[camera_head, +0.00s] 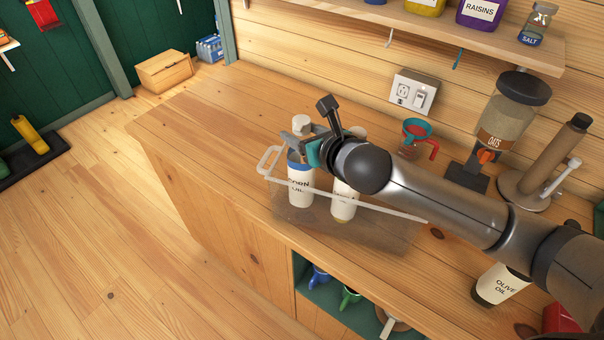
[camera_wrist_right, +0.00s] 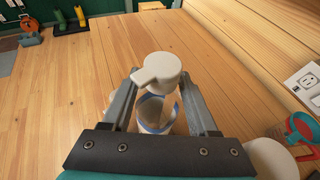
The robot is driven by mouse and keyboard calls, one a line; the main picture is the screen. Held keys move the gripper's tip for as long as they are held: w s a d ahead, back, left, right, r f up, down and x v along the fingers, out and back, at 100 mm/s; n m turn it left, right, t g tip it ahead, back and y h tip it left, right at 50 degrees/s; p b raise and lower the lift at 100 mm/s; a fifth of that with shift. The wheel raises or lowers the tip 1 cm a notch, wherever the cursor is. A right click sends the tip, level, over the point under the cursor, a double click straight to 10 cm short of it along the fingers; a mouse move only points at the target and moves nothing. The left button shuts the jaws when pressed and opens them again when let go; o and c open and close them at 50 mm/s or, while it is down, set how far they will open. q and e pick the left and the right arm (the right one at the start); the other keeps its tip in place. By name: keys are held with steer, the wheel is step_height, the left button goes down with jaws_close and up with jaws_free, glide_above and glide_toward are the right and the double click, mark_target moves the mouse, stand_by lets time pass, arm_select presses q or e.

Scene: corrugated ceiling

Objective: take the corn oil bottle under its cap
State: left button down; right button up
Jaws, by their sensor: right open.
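The corn oil bottle (camera_head: 300,188) stands upright in a clear rack with a white rim (camera_head: 395,212) on the wooden counter. It has a white label, a blue band and a white cap (camera_head: 301,123). My right gripper (camera_head: 300,142) is at the bottle's upper part, just below the cap, and hides some of it. In the right wrist view the cap (camera_wrist_right: 162,70) shows between the two open fingers (camera_wrist_right: 159,84), with the blue-banded bottle (camera_wrist_right: 156,115) below it. I cannot tell whether a finger touches it. My left gripper is out of view.
A second white-labelled bottle (camera_head: 344,201) stands close on the right in the same rack, partly behind my gripper. A red-and-teal measuring cup (camera_head: 416,133), an oats dispenser (camera_head: 505,120) and an olive oil bottle (camera_head: 502,284) stand farther right. The counter's left part is clear.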

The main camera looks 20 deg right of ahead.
steer(key=shift+c, duration=0.2)
jaws_close()
stand_by(0.5)
